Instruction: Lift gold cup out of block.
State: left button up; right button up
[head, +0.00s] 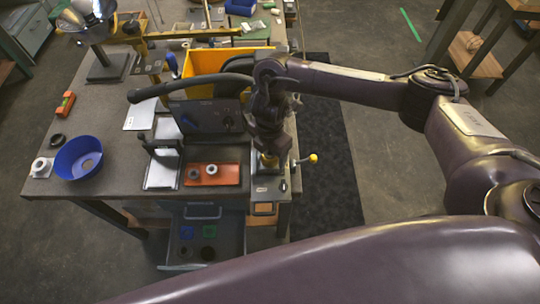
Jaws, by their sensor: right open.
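My right arm reaches in from the right. Its open gripper (268,150) points down over the gold cup (268,161), at the right edge of the workbench. Only a small gold patch of the cup shows, just below the fingers. The cup appears to sit in the top of a grey block (268,188). The gripper hides much of the cup, and I cannot tell whether the fingers touch it. My left gripper is not in view.
A lever with a yellow knob (313,158) sticks out right of the block. Left are an orange plate (213,175) with small rings and a blue bowl (78,158). A dark panel (208,118) and yellow bin (212,61) stand behind. An open drawer (203,245) juts out in front.

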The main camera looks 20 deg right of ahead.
jog(key=c, duration=1)
jog(key=shift+r, duration=0.1)
jog(key=shift+c, duration=0.2)
